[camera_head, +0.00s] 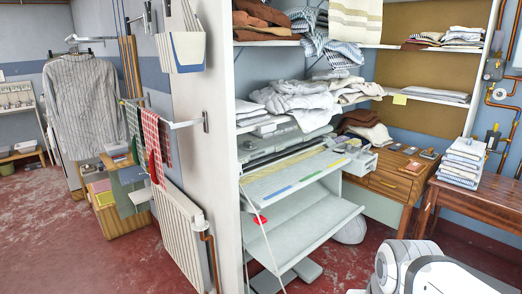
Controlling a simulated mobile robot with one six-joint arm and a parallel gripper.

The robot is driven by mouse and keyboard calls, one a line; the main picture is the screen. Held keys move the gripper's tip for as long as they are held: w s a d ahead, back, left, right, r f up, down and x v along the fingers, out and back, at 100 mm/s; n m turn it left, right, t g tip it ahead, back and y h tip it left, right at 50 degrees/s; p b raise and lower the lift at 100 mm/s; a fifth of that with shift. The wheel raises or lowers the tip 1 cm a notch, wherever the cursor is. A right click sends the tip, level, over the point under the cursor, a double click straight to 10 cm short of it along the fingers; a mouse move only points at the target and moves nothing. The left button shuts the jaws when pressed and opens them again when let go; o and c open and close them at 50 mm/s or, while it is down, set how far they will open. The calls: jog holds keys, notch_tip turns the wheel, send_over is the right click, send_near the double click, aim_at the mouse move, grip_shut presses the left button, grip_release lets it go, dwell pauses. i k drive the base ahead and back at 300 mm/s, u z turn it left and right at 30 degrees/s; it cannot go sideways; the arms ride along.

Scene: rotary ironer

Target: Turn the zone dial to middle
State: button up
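The rotary ironer (300,170) stands between white shelf walls in the middle of the view, with a pale feed board marked by yellow, green, blue and red strips. A small light grey control box (358,162) sits at its right end, with small controls on top. The zone dial is too small to make out, so its setting cannot be read. White rounded links of my arm show at the bottom right, well apart from the ironer. My gripper is not in view.
Shelves above the ironer hold folded towels (300,100). A wooden drawer cabinet (385,180) stands behind right, and a wooden table (470,200) with a stack of folded cloths (462,160) is at right. A white radiator (180,235) is left of the partition. Some red floor (345,262) is clear.

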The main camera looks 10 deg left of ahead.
aim_at(248, 142)
jog(key=u, duration=0.25)
jog(key=i, duration=1)
jog(key=u, duration=0.65)
jog(key=i, duration=1)
jog(key=z, duration=0.45)
